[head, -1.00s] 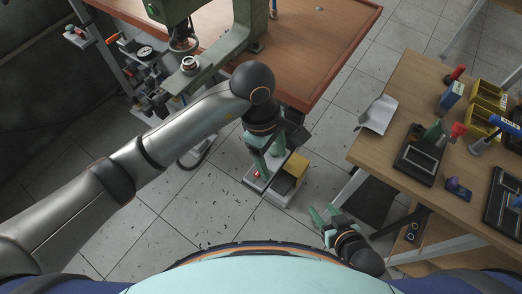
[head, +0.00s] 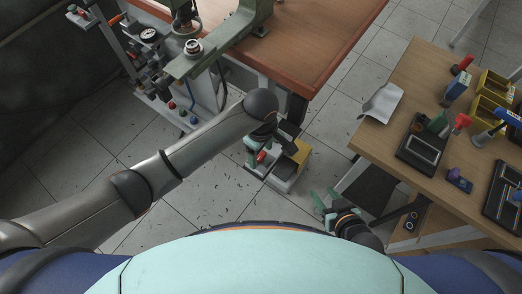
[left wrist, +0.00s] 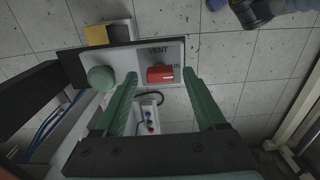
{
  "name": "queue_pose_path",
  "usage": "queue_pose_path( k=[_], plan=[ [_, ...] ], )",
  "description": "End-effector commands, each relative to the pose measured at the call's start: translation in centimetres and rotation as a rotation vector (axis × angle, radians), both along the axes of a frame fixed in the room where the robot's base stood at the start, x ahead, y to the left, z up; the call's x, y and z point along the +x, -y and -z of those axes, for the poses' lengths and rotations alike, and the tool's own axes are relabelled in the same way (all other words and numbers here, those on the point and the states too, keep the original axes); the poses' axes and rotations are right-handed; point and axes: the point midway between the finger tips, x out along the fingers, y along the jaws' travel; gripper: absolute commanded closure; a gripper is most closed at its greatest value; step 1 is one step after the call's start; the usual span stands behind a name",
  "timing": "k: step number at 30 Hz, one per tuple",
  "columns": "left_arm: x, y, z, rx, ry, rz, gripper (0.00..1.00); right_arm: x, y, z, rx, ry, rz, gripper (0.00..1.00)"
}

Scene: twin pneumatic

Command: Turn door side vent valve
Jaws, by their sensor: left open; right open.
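The vent panel (left wrist: 172,54), lettered VENT, is at the upper middle of the left wrist view. The red valve handle (left wrist: 160,74) sits on it, lying sideways. My left gripper (left wrist: 160,76) is open, with one green finger at either side of the handle. Gaps show between handle and fingers; depth is hard to judge. In the head view the red handle (head: 262,156) shows just below my left gripper (head: 257,151), on a grey box (head: 284,183) and partly hidden. My right gripper (head: 325,202) is open and empty, low beside the right table.
A round green knob (left wrist: 101,78) is left of the handle. A yellow block (head: 301,153) is on the box's right side. A brown workbench (head: 310,40) stands behind; a wooden table (head: 400,90) with tools stands right.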

Motion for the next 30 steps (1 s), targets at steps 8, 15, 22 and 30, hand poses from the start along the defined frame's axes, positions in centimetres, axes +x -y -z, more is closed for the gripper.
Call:
queue_pose_path(
  k=[8,15,22,30],
  plan=[
    [0.01,-0.01,0.39,0.000,0.000,-0.001,0.28,0.04,0.00,-0.01,0.000,0.001,0.000,0.50],
    [0.01,-0.01,0.37,0.000,0.000,-0.001,0.48,0.10,0.01,-0.04,0.000,0.002,0.000,0.50],
    [0.00,-0.02,0.36,0.000,0.000,-0.001,0.74,0.13,0.03,-0.05,0.000,0.002,0.001,0.50],
    [0.01,-0.03,0.35,0.000,0.000,-0.001,1.00,0.14,0.03,-0.07,-0.001,0.003,0.000,0.50]
  ],
)
